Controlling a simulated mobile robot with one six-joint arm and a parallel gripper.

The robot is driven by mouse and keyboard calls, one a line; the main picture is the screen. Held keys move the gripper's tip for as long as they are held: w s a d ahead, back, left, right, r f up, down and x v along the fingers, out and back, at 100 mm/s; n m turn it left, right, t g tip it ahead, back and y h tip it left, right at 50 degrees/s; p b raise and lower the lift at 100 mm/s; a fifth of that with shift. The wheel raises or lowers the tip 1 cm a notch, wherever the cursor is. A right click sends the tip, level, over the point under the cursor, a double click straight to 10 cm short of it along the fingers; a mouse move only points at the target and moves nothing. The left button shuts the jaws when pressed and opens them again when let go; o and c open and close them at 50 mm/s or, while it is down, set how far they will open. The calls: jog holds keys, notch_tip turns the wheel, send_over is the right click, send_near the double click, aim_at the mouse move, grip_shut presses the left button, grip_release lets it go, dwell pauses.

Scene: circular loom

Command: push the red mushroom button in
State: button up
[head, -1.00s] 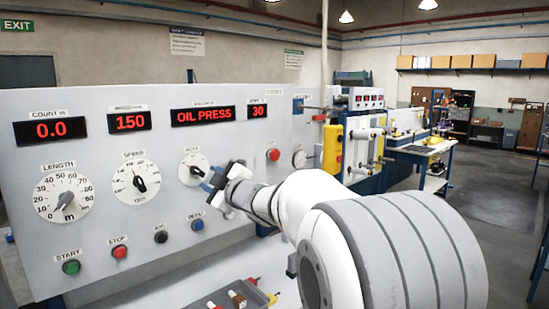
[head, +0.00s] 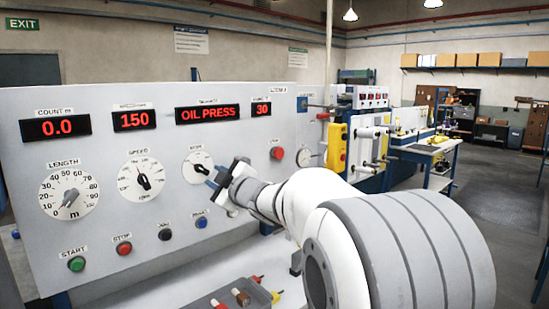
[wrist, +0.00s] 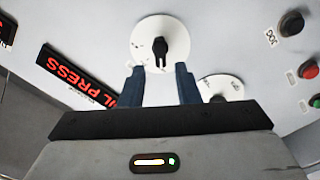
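A red mushroom button (head: 277,153) stands out from the upper right of the grey panel in the head view, right of the small selector dial (head: 198,168). It is not in the wrist view. My gripper (head: 213,178) is in front of the panel at that dial, left of and lower than the red button. In the wrist view, my gripper's two blue fingers (wrist: 160,85) are apart with nothing between them. A white dial with a black knob (wrist: 160,42) lies beyond their tips; whether they touch the panel cannot be told.
A second red button, labelled STOP (head: 124,248), sits low on the panel beside the green START button (head: 76,264). A grey tray (head: 215,298) with small parts lies below the panel.

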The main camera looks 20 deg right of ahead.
jog(key=shift+s+d+f+m+h, duration=0.25)
jog(key=shift+m+h, duration=0.25)
jog(key=shift+c, duration=0.7)
jog(key=s+d+f+m+g+h, duration=0.1)
jog(key=s+f+m, duration=0.1)
jog(key=s+d+f+m+g+h, duration=0.1)
jog(key=s+f+m+h, duration=0.1)
jog(key=s+d+f+m+g+h, duration=0.1)
jog(key=s+f+h, duration=0.1)
jog(key=s, duration=0.1)
jog(key=shift+d+m, duration=0.15)
jog(key=shift+m, duration=0.25)
grip_shut()
jog(key=s+a+f+m+g, duration=0.1)
jog(key=s+f+g, duration=0.3)
jog(key=s, duration=0.5)
jog(key=s+a+f+m+g, duration=0.2)
jog(key=s+f+m+g, duration=0.1)
jog(key=s+f, duration=0.4)
jog(key=s+a+f+m+g, duration=0.1)
jog(key=s+f+g, duration=0.3)
jog(key=s, duration=0.8)
notch_tip(320, 180, down, 2)
jog(key=shift+a+f+m+g, duration=0.25)
jog(key=shift+a+m+g, duration=0.05)
jog(key=shift+m, duration=0.5)
jog(key=shift+s, duration=0.1)
